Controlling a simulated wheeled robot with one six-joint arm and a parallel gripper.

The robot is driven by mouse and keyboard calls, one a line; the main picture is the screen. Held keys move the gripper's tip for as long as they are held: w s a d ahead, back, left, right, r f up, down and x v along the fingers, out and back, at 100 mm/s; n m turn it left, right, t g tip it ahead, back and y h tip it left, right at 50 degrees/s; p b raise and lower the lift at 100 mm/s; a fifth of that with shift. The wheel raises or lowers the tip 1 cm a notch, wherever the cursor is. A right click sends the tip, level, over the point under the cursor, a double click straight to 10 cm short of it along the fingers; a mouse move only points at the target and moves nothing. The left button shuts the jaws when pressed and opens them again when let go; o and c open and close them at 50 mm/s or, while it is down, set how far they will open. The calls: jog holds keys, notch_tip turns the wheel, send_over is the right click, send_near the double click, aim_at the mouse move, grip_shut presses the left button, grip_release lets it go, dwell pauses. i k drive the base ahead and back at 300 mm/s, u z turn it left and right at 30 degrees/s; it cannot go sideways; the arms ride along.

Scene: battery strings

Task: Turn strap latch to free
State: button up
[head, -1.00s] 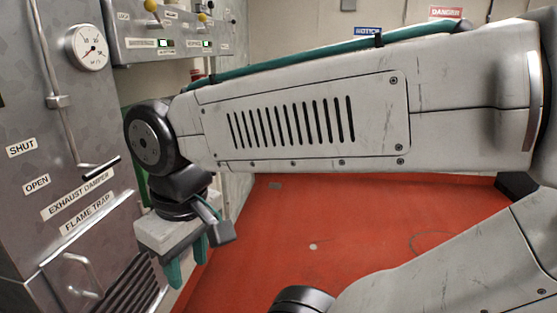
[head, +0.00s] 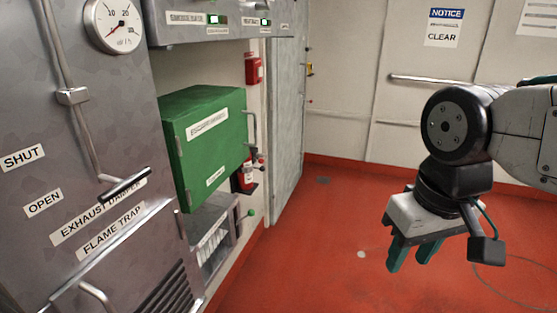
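I cannot pick out the strap latch with certainty in the head view. My gripper (head: 408,258) is at the right, pointing down over the red floor, well apart from the cabinet. Its two teal fingers stand apart with nothing between them.
A grey metal cabinet (head: 95,135) with a gauge (head: 113,24), a damper lever (head: 124,184) and labels fills the left. An open-fronted grey box (head: 222,205) and a green-knobbed lever (head: 247,214) are below the green cabinet.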

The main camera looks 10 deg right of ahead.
aim_at(262, 157)
jog(key=z, duration=0.55)
jog(key=i, duration=1.15)
jog(key=z, duration=0.35)
jog(key=i, duration=1.35)
jog(key=u, duration=0.55)
